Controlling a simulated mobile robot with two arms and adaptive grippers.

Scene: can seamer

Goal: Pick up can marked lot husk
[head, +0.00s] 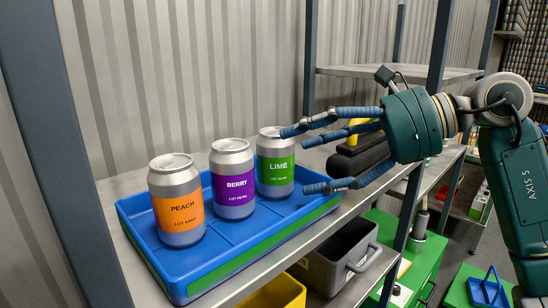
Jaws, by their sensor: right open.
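Three cans stand upright in a blue tray (200,291) on a shelf. The can with the green label, LIME (275,172), is at the right end; its small lot line appears to read HUSK. The can with the purple label, BERRY (232,185), stands in the middle. The can with the orange label, PEACH (178,208), is nearest, at the left. My right gripper (302,160) is open and empty, just right of the green can. Its upper fingertip overlaps the can's top edge in the picture; contact cannot be told. My left gripper is out of view.
Shelf posts stand at left, centre and right. A dark rounded object (357,160) lies behind my right fingers. Below are a grey bin (338,262) and a yellow bin (280,296). A green surface with a blue caddy (486,291) is at lower right.

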